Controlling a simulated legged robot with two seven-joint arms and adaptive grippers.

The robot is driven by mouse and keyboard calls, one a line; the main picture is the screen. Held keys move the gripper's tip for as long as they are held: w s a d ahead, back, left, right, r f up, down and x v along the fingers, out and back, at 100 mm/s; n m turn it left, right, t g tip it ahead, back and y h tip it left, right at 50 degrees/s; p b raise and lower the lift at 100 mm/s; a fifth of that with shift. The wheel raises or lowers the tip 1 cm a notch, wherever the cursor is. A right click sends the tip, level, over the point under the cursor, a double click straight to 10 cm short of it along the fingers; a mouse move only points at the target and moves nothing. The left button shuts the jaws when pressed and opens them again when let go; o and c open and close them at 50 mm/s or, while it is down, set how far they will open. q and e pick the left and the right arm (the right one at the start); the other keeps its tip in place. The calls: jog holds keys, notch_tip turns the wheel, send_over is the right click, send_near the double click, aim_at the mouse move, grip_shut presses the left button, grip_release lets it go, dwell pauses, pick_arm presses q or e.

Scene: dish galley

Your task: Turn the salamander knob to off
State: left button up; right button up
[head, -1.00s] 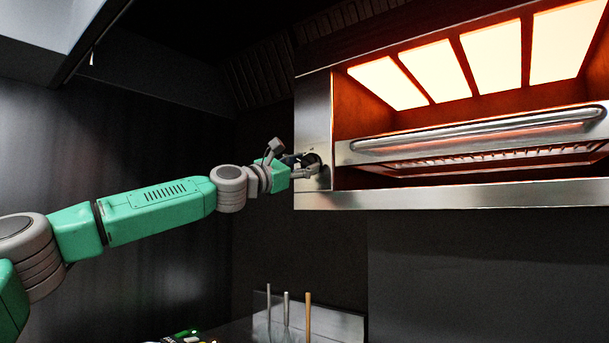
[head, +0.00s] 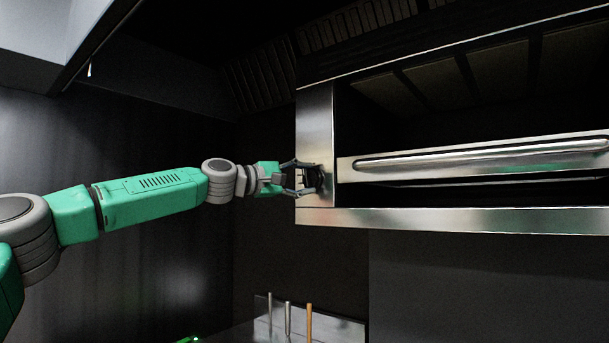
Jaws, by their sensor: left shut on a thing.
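The salamander (head: 470,218) is a steel grill box on the wall at the right. Its heating panels (head: 437,85) are dark and show no glow. The dark knob (head: 313,179) sits on the steel panel (head: 315,120) at the salamander's left end, partly hidden by fingers. My left gripper (head: 304,179) is shut on the knob, with one finger above it and one below. The knob's pointer or markings are too small to read. My right gripper is not in view.
A steel rack front with a long bar handle (head: 480,156) crosses the salamander's opening. Below, several upright handles (head: 288,320) stand by a low steel panel (head: 345,327).

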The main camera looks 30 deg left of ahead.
pick_arm(q)
jog(key=shift+d+r+m+g+p, duration=0.15)
jog(key=shift+m+g+p, duration=0.2)
jog(key=shift+m, duration=0.45)
jog(key=shift+f, duration=0.25)
jog(key=o, duration=1.2)
jog(key=shift+c, duration=0.2)
jog(key=shift+d, duration=0.1)
jog(key=shift+s+a, duration=0.2)
jog(key=v, duration=1.1)
jog(key=shift+s, duration=0.2)
jog(key=shift+d, duration=0.1)
